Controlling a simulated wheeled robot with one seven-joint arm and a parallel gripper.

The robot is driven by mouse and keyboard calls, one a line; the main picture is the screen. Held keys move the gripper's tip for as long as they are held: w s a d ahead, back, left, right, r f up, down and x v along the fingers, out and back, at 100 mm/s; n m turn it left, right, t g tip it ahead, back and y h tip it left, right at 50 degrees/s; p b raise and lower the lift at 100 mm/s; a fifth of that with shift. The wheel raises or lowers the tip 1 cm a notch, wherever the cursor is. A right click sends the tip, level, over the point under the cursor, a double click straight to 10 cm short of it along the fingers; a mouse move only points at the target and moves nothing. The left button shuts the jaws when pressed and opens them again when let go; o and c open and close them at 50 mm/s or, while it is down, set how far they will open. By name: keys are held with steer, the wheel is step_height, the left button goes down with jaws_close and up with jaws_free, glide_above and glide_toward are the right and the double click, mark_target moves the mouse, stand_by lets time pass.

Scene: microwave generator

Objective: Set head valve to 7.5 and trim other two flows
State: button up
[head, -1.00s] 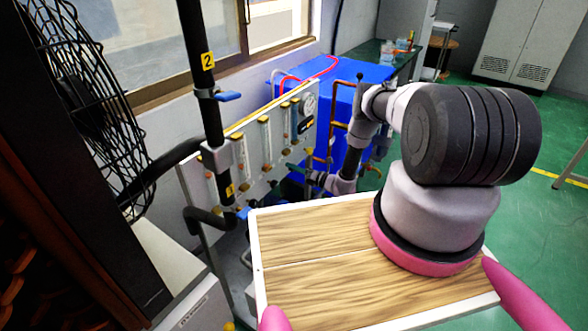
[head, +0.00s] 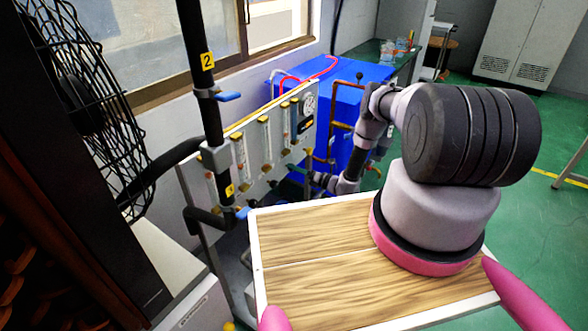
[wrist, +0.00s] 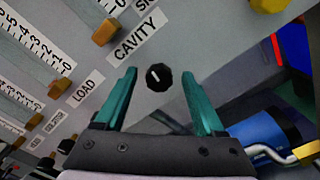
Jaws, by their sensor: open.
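The flow panel (head: 272,122) stands against the wall, with several clear flow tubes and a round gauge (head: 308,104). In the wrist view, orange valve knobs sit below the scales: one (wrist: 105,32) by the CAVITY label (wrist: 140,33), one (wrist: 57,87) by the LOAD label (wrist: 85,88), and smaller ones farther left. Labels at the lower left are too small to read surely, so I cannot tell the head valve. My gripper (wrist: 159,72) is open and empty, its teal fingers on either side of a black knob (wrist: 158,77) in the picture; contact cannot be told. Float readings are unclear.
Black pipes with blue-handled valves (head: 228,96) rise left of the panel. A caged fan (head: 85,105) stands at far left. A blue tank (head: 350,120) is behind my arm. In the wrist view, a blue cylinder (wrist: 265,135) and brass pipe lie at lower right.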

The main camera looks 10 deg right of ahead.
steer(key=v, duration=0.9)
steer(key=shift+s+d, duration=0.15)
steer(key=w+a+r+n+g+y, duration=0.15)
steer(key=r+n+g, duration=0.45)
steer(key=r, duration=0.9)
steer(key=w+a+r+n+g+y, duration=0.1)
steer(key=w+a+r+n+g, duration=0.2)
steer(key=r+n, duration=0.85)
steer(key=s+a+r+n+g+h, duration=0.1)
steer(key=s+r+g, duration=0.1)
steer(key=r, duration=0.6)
steer(key=s+a+r+g+h, duration=0.1)
steer(key=s+r+h, duration=0.15)
steer(key=r, duration=0.45)
steer(key=s+d+r+n+t+h, duration=0.2)
steer(key=s+r+n+h, duration=0.3)
steer(key=s+r, duration=0.7)
steer(key=s+d+r+n+t+h, duration=0.2)
steer(key=s+r+n+t+h, duration=0.2)
steer(key=s+r+n, duration=0.4)
steer(key=s+r, duration=0.5)
steer(key=s, duration=0.5)
steer(key=shift+s+d+h, duration=0.2)
steer(key=shift+s+h, duration=0.05)
steer(key=shift+h, duration=0.15)
